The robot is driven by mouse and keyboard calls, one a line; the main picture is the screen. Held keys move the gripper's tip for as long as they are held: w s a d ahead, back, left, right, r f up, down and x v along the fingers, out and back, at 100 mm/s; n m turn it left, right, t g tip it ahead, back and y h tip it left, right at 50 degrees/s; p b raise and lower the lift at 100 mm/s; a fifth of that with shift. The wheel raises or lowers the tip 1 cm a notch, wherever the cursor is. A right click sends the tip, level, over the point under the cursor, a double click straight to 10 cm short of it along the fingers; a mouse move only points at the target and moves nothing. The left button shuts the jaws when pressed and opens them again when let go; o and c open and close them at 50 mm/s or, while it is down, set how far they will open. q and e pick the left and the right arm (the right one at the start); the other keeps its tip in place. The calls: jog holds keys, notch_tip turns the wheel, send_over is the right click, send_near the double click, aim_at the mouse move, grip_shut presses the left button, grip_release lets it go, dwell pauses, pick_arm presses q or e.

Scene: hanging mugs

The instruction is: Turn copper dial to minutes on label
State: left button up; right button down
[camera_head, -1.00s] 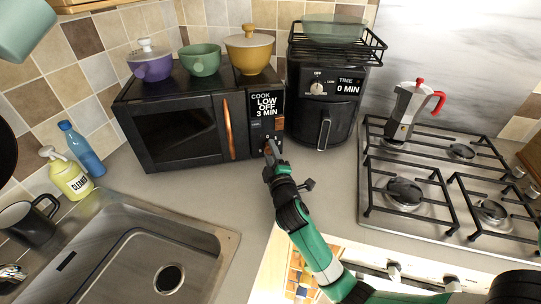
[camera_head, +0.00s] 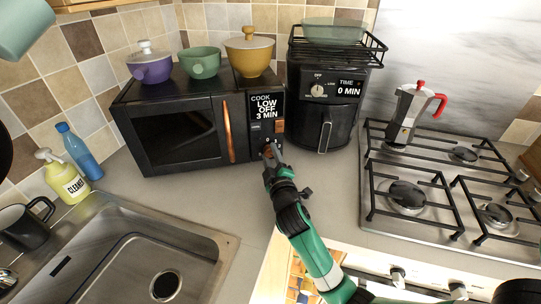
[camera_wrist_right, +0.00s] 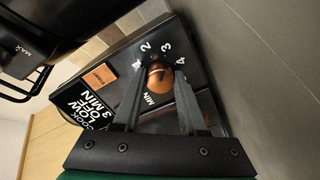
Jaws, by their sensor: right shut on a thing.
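The black microwave (camera_head: 170,130) stands on the counter with a copper door handle. Its label (camera_head: 266,107) reads COOK, LOW, OFF, 3 MIN; the same label (camera_wrist_right: 93,108) shows in the right wrist view. The copper dial (camera_wrist_right: 159,76) is at the bottom of the control panel, with numbers including 2, 3 and 4 around it and MIN below. My right gripper (camera_wrist_right: 160,80) is shut on the copper dial, one finger on each side. In the head view the right gripper (camera_head: 271,153) covers most of the dial. My left gripper is not in view.
A black air fryer (camera_head: 322,100) stands right of the microwave, its label reading TIME 0 MIN. Bowls and pots sit on the microwave. A gas stove (camera_head: 450,190) with a moka pot (camera_head: 405,115) is right; a sink (camera_head: 140,255) is left.

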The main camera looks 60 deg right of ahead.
jog(key=shift+c, duration=2.2)
grip_release()
jog(key=shift+a, duration=0.1)
jog(key=v, duration=1.1)
jog(key=shift+s+a, duration=0.2)
jog(key=shift+a, duration=0.05)
